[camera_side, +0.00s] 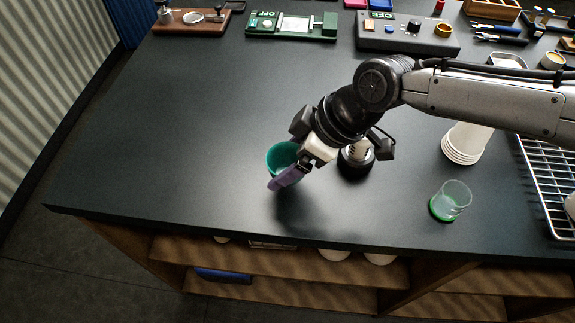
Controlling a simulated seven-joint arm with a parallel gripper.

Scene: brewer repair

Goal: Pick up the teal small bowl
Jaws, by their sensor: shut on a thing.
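The teal small bowl (281,154) is near the middle of the dark table, tilted, with its open side toward the camera. My gripper (288,172) is shut on the bowl at its right side. A purple finger (285,179) lies across the front of the bowl's lower edge. The other finger is hidden. A dark shadow lies on the table below and to the right of the bowl, and the bowl appears to be off the surface.
A clear cup with a green base (451,201) and stacked white cups (466,142) stand to the right. A wire rack (550,185) is at the right edge. Devices marked OFF (291,25) line the back. The table's left half is clear.

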